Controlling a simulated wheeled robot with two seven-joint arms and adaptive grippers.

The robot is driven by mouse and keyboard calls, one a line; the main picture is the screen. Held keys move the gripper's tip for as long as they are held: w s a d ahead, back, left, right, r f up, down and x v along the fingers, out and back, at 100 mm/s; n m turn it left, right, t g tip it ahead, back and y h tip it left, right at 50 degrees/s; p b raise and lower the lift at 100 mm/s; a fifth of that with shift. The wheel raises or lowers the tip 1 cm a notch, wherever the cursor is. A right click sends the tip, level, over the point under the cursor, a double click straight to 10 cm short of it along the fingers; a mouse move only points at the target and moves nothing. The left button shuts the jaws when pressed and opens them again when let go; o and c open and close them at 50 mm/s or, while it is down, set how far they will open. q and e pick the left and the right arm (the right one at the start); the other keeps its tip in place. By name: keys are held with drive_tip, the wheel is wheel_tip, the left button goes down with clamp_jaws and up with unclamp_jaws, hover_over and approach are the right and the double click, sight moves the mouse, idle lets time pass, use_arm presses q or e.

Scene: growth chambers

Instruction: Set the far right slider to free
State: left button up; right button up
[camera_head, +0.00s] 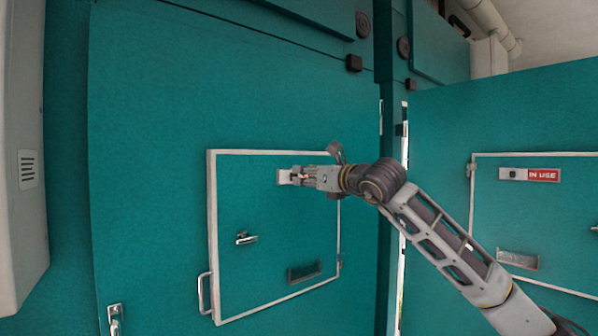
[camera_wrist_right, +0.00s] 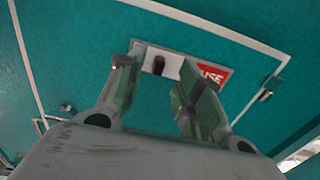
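My right gripper (camera_head: 294,177) is in front of the slider plate (camera_head: 284,177) on the left teal door's hatch and partly covers it. In the right wrist view the fingers (camera_wrist_right: 152,82) are apart, with the slider's white plate and dark knob (camera_wrist_right: 159,64) seen between and beyond them. A red sign reading "USE" (camera_wrist_right: 212,74) shows there, partly behind the right finger. I cannot tell whether the fingers touch the knob. On the right teal door another slider (camera_head: 512,174) sits beside a red "IN USE" sign (camera_head: 543,175). My left gripper is out of view.
The left hatch has a pale frame (camera_head: 213,235), a small latch (camera_head: 246,238) and a dark slot (camera_head: 304,271). A handle (camera_head: 204,293) stands out at its left. A pale cabinet (camera_head: 22,130) stands at the far left.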

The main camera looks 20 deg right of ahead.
drive_tip(key=p+x, duration=0.1)
drive_tip(key=x, duration=0.3)
idle(0.3)
clamp_jaws()
